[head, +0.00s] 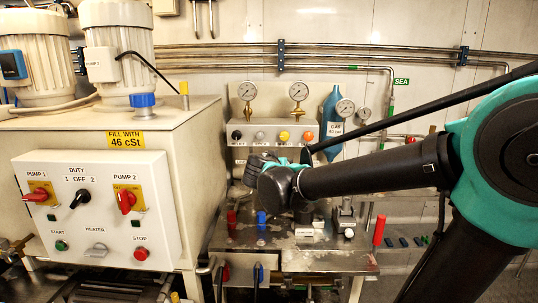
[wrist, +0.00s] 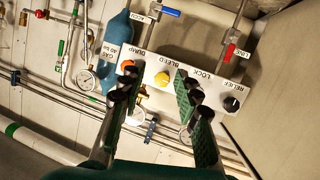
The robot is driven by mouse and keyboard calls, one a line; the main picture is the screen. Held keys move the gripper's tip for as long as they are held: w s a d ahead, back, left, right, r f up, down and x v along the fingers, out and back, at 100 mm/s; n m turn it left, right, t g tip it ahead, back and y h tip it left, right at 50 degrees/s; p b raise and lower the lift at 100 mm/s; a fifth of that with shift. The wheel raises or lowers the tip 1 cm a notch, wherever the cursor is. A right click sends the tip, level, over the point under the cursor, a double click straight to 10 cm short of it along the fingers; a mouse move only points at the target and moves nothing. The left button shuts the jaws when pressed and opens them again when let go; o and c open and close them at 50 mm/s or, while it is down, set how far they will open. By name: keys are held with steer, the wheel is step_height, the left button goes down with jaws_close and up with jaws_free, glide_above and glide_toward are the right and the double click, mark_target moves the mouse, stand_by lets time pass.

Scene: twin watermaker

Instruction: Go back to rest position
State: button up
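My gripper (head: 262,170) is in the middle of the head view, in front of the valve panel. In the wrist view my gripper (wrist: 157,78) has its two green-padded fingers spread apart, with nothing seen held between them. The valve panel (head: 272,127) carries a black, a grey, a yellow and an orange knob. In the wrist view the panel (wrist: 212,88) lies beyond the fingers, with the yellow knob (wrist: 162,79) between them. The fingers partly cover the panel, and the grey knob is hidden there. Whether a finger touches the panel cannot be told.
A control box (head: 95,210) with pump switches and a tank with motors stand at left. Below my gripper is a worn metal bench (head: 265,238) with red and blue levers. Gauges, a blue bottle (head: 332,125) and wall pipes are behind. Open wall space shows at upper right.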

steer(key=s+d+f+g, duration=0.3)
steer(key=s+d+f, duration=0.2)
steer(key=d+f, duration=0.25)
steer(key=s+d+f+g, duration=0.3)
steer(key=s+d+f, duration=0.2)
steer(key=d+f, duration=0.25)
steer(key=s+f+n+g+y, duration=0.1)
steer(key=s+f+g+y, duration=0.2)
steer(key=s+f, duration=1)
steer(key=shift+s+f+n+g+y, duration=0.25)
steer(key=shift+s+g+y, duration=0.2)
steer(key=shift+s, duration=0.4)
steer(key=shift+r, duration=0.1)
